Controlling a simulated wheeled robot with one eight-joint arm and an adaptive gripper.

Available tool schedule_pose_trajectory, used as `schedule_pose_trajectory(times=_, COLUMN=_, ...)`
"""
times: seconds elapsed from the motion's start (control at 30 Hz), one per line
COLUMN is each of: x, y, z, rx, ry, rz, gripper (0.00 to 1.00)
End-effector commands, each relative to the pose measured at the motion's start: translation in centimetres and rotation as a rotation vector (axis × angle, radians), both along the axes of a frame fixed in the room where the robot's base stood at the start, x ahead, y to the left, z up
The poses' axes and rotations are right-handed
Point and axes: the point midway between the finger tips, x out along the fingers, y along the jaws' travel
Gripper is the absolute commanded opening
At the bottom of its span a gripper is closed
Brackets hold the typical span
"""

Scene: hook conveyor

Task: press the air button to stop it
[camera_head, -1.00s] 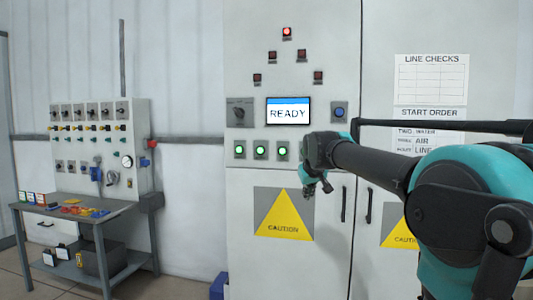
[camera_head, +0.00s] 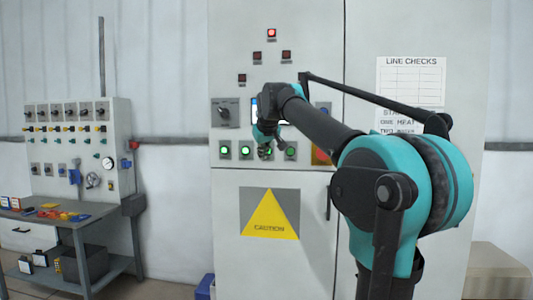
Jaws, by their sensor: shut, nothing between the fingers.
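A row of green-lit buttons sits on the grey cabinet (camera_head: 400,200). I see the first button (camera_head: 225,150), the second button (camera_head: 246,150) and a button at the right of the row (camera_head: 291,150). Labels under them are too small to read, so I cannot tell which is the air button. My gripper (camera_head: 265,152) is shut and empty, pointing down in front of the row between the second and the right-hand button. It hides that part of the row. I cannot tell whether it touches the panel.
My arm covers most of the display (camera_head: 254,112). A dark rotary switch (camera_head: 225,111) is left of it. A yellow-and-red control (camera_head: 320,155) is partly behind my arm. A caution sign (camera_head: 270,213) is below. A workbench (camera_head: 70,222) stands left.

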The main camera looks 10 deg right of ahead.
Motion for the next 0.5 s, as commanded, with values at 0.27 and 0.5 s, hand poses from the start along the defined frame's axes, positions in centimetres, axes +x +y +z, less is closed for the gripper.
schedule_pose_trajectory(times=0.27, x=2.1, y=-0.7, z=0.0, rx=0.001, ry=0.000, rz=-0.001, gripper=0.00)
schedule_pose_trajectory(times=0.5, x=5.2, y=-1.7, z=0.0, rx=0.001, ry=0.000, rz=-0.001, gripper=0.00)
